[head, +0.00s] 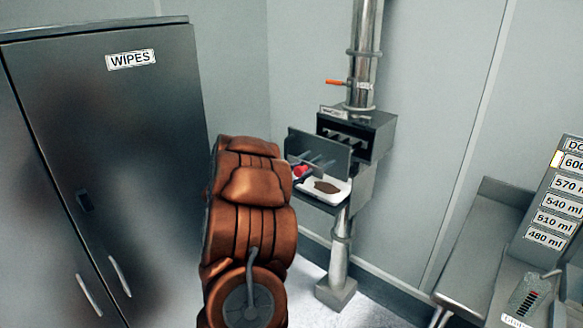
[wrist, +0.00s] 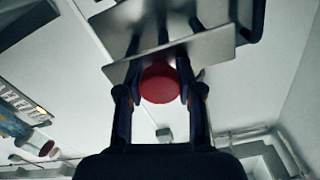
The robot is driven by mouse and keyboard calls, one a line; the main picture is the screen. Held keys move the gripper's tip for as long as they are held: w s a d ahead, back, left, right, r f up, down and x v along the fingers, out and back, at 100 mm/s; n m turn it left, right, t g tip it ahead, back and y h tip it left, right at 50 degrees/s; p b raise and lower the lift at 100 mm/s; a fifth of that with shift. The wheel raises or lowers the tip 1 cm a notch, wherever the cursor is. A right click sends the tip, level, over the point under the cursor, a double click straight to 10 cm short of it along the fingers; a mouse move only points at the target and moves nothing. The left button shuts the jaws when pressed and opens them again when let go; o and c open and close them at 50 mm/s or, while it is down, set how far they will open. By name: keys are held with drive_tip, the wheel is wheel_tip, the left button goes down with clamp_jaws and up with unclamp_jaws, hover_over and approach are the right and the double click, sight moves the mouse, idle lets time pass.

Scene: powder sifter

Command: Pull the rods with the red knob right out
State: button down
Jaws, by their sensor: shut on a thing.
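The red knob (head: 300,171) shows just right of my arm in the head view. It is on the near side of a grey metal plate (head: 318,150), which stands out in front of the dark sifter housing (head: 380,127). Rods (head: 345,140) show in the housing opening behind the plate. In the wrist view my gripper (wrist: 160,88) has its two fingers on either side of the red knob (wrist: 160,80), shut on it, with the plate (wrist: 175,50) just beyond. In the head view my arm hides most of the gripper.
A white tray (head: 311,183) with brown powder (head: 327,187) sits below the plate. A steel pipe with an orange-handled valve (head: 338,82) rises above the housing. A dark WIPES cabinet (head: 110,150) stands left, and a steel bench (head: 480,245) stands right.

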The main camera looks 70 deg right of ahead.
drive_tip(key=shift+w+a, duration=0.1)
drive_tip(key=shift+a, duration=0.3)
drive_tip(key=c, duration=0.7)
unclamp_jaws()
drive_tip(key=shift+w+a, duration=0.1)
drive_tip(key=v, duration=1.1)
drive_tip(key=shift+w+a, duration=0.15)
drive_tip(key=shift+a, duration=0.25)
